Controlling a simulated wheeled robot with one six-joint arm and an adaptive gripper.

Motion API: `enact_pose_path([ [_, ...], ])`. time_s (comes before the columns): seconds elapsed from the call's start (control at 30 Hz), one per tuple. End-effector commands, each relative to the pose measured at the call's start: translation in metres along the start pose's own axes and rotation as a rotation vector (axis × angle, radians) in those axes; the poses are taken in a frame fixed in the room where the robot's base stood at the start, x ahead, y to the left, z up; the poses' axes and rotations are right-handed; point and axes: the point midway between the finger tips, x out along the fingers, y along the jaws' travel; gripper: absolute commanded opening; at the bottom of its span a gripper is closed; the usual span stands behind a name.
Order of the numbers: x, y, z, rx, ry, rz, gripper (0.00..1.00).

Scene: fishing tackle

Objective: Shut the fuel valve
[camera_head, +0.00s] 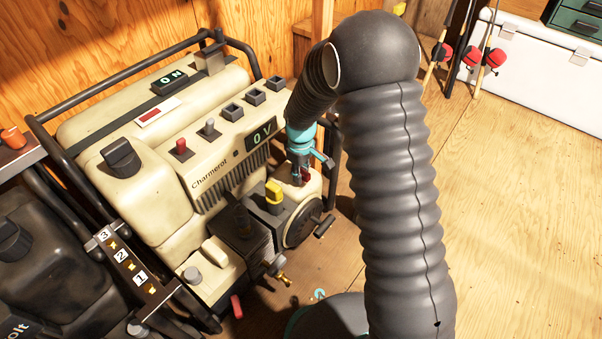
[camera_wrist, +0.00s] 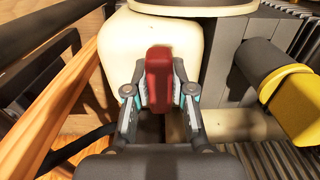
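The cream generator (camera_head: 186,152) stands at the left in the head view, with "ON" on its upper panel and "0V" on its front display. A red lever (camera_wrist: 158,75), which may be the fuel valve, stands upright in the middle of the wrist view. It shows small under my gripper (camera_head: 303,163) in the head view (camera_head: 306,175). My gripper's fingers (camera_wrist: 160,88) are drawn in close on both sides of the lever and appear to grip it. No label on the lever is readable.
A yellow knob (camera_head: 273,192) is close to my gripper; it shows large at the right in the wrist view (camera_wrist: 290,100). A black round crank (camera_head: 304,222) sits below. Black frame bars (camera_head: 128,68) surround the generator. Wooden floor (camera_head: 505,220) is clear at the right.

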Motion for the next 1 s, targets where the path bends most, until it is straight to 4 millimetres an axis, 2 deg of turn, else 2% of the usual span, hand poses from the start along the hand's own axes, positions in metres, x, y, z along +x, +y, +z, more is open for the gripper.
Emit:
enact_pose_path([
  [0.07,-0.0001,0.0,-0.0001,0.0,0.0,0.0,0.0],
  [0.47,-0.0004,0.0,0.0,0.05,0.0,0.0,0.0],
  [0.67,-0.0005,0.0,0.0001,0.168,0.0,0.0,0.0],
  [1.0,-0.0005,-0.0001,0.0002,0.479,-0.001,0.0,0.0],
])
